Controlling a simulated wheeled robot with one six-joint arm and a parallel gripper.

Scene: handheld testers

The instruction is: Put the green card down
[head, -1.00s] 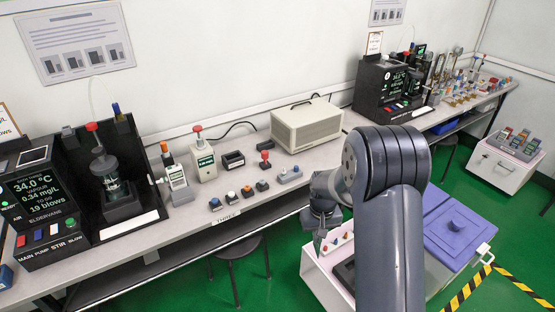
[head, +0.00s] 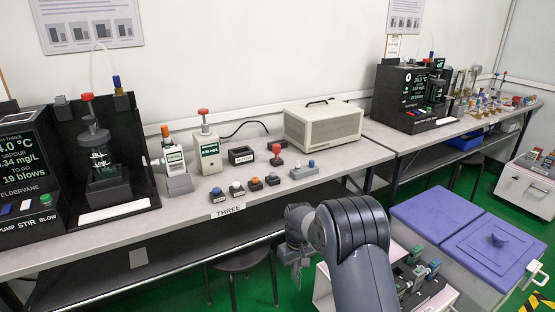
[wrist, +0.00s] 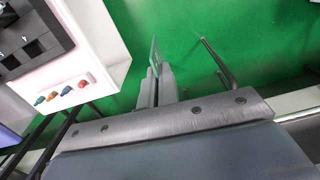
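The green card (wrist: 154,54) shows in the wrist view as a thin grey-green plate, nearly edge-on, between the finger tips. My gripper (wrist: 157,80) is shut on it, with the card sticking out beyond the fingers over green floor. In the head view my gripper (head: 297,268) hangs in front of the bench's front edge, below the THREE label (head: 227,210). The card cannot be made out clearly there.
The grey bench (head: 330,182) carries two handheld testers (head: 208,150), several small coloured-top pieces (head: 255,184), a beige box (head: 322,125) and black machines (head: 100,165). A purple-lidded cart (head: 436,215) stands at lower right. A stool (head: 243,262) is under the bench.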

